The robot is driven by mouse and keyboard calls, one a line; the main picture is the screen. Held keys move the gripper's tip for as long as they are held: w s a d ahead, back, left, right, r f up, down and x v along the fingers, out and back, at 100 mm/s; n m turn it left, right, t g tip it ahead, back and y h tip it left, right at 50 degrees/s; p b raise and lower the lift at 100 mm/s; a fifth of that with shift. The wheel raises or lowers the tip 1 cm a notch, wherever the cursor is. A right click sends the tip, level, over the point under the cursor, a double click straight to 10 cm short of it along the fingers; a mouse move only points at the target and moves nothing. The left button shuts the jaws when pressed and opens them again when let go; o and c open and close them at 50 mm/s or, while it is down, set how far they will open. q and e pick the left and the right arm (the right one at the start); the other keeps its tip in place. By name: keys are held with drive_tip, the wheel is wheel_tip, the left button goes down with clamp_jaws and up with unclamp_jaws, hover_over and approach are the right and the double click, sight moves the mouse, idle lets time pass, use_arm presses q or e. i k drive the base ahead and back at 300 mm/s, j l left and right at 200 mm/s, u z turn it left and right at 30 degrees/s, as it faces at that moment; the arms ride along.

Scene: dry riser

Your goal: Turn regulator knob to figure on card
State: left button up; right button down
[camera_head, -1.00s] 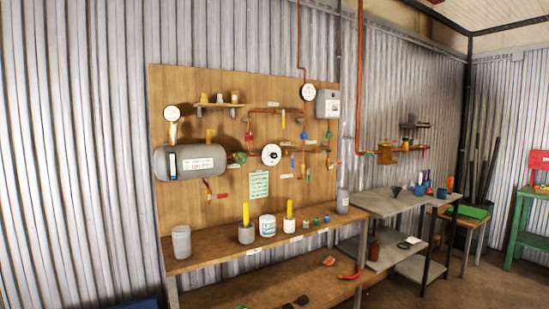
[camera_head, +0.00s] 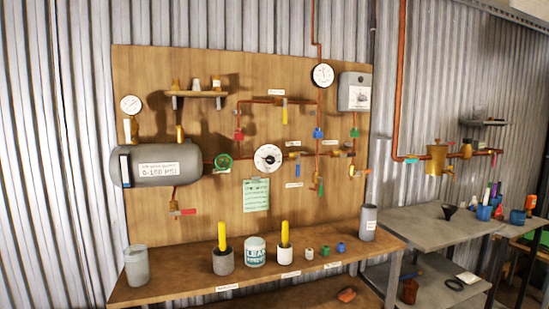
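The regulator knob is a round white dial with a dark centre (camera_head: 268,158), mounted mid-board on the copper piping. The marks on it are too small to read. A pale green card (camera_head: 256,194) is fixed to the board just below and left of the dial; its writing is too small to read. A green handwheel (camera_head: 223,162) sits left of the dial, beside a grey tank (camera_head: 160,165) labelled with what looks like 0-150 PSI. Neither of my grippers shows in the view.
A wooden bench (camera_head: 190,288) below the board holds a grey cup (camera_head: 137,265), two holders with yellow sticks, a white tub (camera_head: 255,251) and small coloured caps. Gauges sit upper left (camera_head: 131,105) and upper right (camera_head: 322,75). A grey table (camera_head: 430,232) stands at the right.

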sight(270, 160)
drive_tip(key=i+l+u, duration=0.1)
drive_tip(key=l, duration=0.25)
drive_tip(key=i+l+u, duration=0.1)
drive_tip(key=i+l, duration=0.2)
drive_tip(key=i+l+u, duration=0.1)
drive_tip(key=l, duration=0.35)
drive_tip(key=i+l+u, duration=0.1)
drive_tip(key=l, duration=0.3)
drive_tip(key=i+l, duration=0.25)
drive_tip(key=l, duration=0.15)
drive_tip(key=i+l+u, duration=0.15)
drive_tip(key=l, duration=0.25)
